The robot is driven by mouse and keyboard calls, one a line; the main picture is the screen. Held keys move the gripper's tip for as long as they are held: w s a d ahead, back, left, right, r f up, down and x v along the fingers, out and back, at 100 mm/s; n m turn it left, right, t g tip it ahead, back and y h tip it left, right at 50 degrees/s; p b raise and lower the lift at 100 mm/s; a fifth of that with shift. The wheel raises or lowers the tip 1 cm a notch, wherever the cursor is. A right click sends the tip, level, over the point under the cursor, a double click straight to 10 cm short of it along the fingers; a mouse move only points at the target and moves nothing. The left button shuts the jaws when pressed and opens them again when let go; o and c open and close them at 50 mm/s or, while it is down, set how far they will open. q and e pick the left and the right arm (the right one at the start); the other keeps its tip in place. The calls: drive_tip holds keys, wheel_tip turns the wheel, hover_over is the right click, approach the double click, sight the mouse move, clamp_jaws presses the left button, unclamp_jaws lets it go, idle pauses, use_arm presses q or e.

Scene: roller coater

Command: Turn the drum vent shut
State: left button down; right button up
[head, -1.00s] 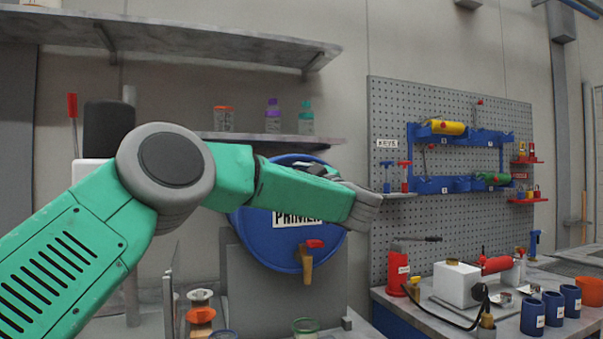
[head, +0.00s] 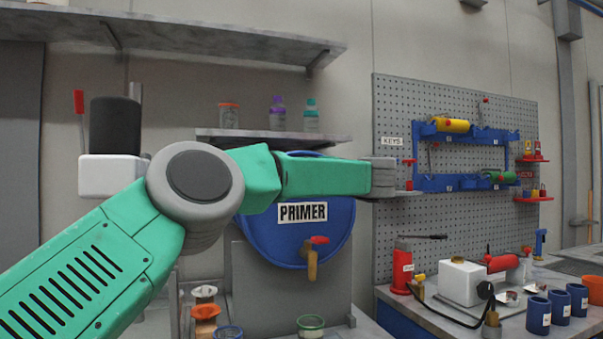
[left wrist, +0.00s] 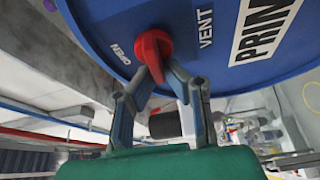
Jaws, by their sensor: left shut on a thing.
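The blue drum (head: 300,236) with a PRIMER label lies on its stand behind my left arm in the head view. My left arm crosses in front of the drum's top and hides the vent there. In the left wrist view, the red vent handle (left wrist: 152,50) sits on the drum face (left wrist: 110,22), between the words OPEN and VENT. My left gripper (left wrist: 160,80) is shut on the lower part of this handle. The handle's lower end is partly hidden between the fingers. My right gripper is in neither view.
A tap with a red handle (head: 318,241) sticks out low on the drum. A shelf (head: 272,134) with bottles is just above and behind the arm. A pegboard (head: 390,110) and a cluttered workbench (head: 455,318) stand to the right.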

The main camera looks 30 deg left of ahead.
use_arm(q)
drive_tip(key=shift+w+n, duration=0.1)
drive_tip(key=shift+n, duration=0.4)
drive_tip(key=c, duration=1.6)
unclamp_jaws()
drive_tip(key=shift+c, duration=0.2)
drive_tip(key=shift+w+f, duration=0.2)
drive_tip(key=shift+w, duration=0.05)
drive_tip(key=v, duration=1.2)
